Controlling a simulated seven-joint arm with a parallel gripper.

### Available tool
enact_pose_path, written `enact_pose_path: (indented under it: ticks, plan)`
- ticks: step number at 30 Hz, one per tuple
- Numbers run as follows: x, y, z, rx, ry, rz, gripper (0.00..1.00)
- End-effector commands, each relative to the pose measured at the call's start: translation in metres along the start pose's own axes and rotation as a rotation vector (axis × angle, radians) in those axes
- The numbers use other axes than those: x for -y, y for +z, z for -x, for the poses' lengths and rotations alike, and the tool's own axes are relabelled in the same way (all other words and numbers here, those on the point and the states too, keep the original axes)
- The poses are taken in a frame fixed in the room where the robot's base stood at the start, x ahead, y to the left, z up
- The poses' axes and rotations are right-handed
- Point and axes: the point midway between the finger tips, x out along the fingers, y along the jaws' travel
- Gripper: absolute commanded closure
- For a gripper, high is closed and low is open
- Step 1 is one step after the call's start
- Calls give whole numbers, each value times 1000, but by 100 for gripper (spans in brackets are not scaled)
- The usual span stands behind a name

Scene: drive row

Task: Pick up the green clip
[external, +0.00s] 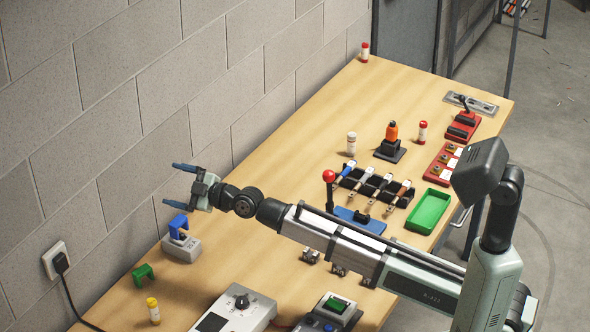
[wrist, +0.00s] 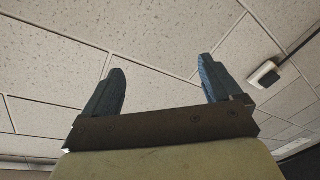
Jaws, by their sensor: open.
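The green clip (external: 143,274) is a small arch-shaped piece on the table near its left edge in the external view, close to the wall. My gripper (external: 170,185) is open and empty, raised above the table toward the wall, up and to the right of the clip in the picture. In the wrist view my gripper's two blue fingers (wrist: 160,88) are spread wide, with only wall between them. The clip does not show in the wrist view.
A blue clip-like piece on a grey block (external: 182,246) stands below my gripper. A wall socket (external: 56,260) with a plugged cable is at left. A grey meter box (external: 235,310) sits at the front.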

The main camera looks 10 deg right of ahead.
Motion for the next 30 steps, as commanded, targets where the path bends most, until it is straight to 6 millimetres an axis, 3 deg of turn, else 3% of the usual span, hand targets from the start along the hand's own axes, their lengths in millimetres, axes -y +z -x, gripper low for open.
enact_pose_path:
  ticks: [1,6,12,15,21,30]
  plan:
    - [29,-1,-6,26,-54,155,8]
    - [111,7,-12,105,-234,735,8]
    - [187,22,-7,164,-447,1410,8]
    - [212,26,-2,187,-542,1707,8]
    - [238,30,8,221,-679,2111,8]
    - [243,36,3,238,-728,2251,8]
